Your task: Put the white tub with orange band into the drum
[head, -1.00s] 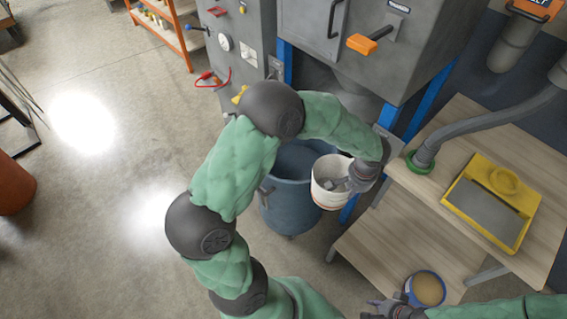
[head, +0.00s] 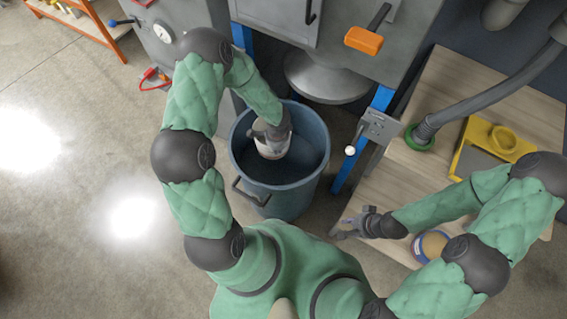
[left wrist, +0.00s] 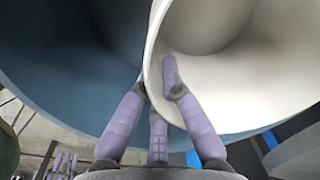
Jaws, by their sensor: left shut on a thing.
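The white tub (head: 272,152) hangs within the mouth of the blue-grey drum (head: 290,203), near the middle of its opening as the head view shows it. My left gripper (head: 270,135) is shut on the tub's wall from above. In the left wrist view, its purple fingers (left wrist: 160,95) pinch the rim of the pale tub (left wrist: 225,95), with the drum's blue inner wall (left wrist: 60,60) beside it. The orange band does not show clearly. My right gripper (head: 352,225) is by the left edge of the lower bench, apart from the drum; its finger opening is unclear.
The wooden bench (head: 480,85) bears a yellow dustpan-like tray (head: 470,160), a hose (head: 490,95) and a blue-rimmed tub (head: 430,246).

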